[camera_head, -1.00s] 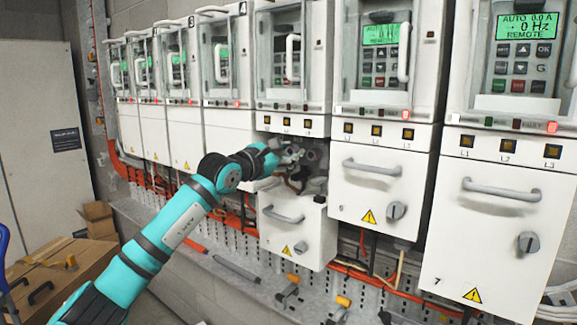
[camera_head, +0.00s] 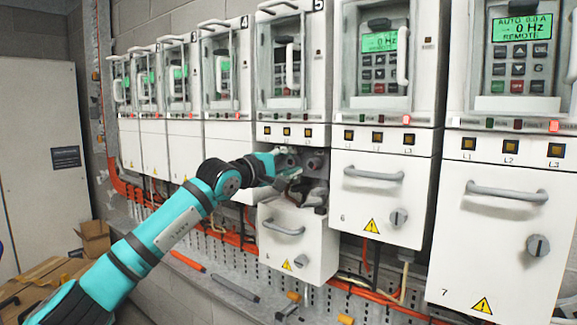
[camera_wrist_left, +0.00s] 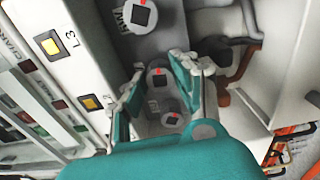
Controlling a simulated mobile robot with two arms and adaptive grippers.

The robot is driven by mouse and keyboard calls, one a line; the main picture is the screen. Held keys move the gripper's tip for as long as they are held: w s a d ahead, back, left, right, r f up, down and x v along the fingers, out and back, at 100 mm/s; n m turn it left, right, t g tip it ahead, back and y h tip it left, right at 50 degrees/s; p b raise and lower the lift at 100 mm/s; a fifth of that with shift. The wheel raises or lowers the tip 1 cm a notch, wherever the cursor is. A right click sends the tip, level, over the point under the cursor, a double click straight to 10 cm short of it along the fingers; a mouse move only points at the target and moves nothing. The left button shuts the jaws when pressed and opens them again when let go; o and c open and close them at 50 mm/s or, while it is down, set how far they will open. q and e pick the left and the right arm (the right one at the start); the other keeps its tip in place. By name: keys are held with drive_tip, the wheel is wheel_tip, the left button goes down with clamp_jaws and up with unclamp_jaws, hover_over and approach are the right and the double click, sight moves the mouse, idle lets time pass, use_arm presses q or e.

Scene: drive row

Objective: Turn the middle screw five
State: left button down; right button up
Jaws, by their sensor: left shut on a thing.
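Three round grey screws with black square centres and red marks show in the left wrist view, inside the opened bay of unit 5. The middle screw (camera_wrist_left: 157,78) lies between the fingers of my left gripper (camera_wrist_left: 163,78), which is shut on it. One screw (camera_wrist_left: 140,16) is above it and another (camera_wrist_left: 171,118) is below, partly hidden by my gripper. In the head view my left gripper (camera_head: 287,178) reaches into the bay, and its fingertips are hard to make out. The drawer front (camera_head: 287,238) of unit 5 hangs open below. My right gripper is out of view.
Closed drawer fronts of unit 6 (camera_head: 372,204) and unit 7 (camera_head: 495,250) stand to the right. Cables (camera_wrist_left: 240,85) run beside the screws. Orange conduit (camera_head: 375,304) runs below the cabinets. A cardboard box (camera_head: 95,240) stands at the left.

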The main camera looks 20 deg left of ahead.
use_arm(q)
drive_tip(key=shift+f+m, duration=0.15)
drive_tip(key=shift+m, duration=1.45)
drive_tip(key=c, duration=1.3)
unclamp_jaws()
drive_tip(key=v, duration=1.2)
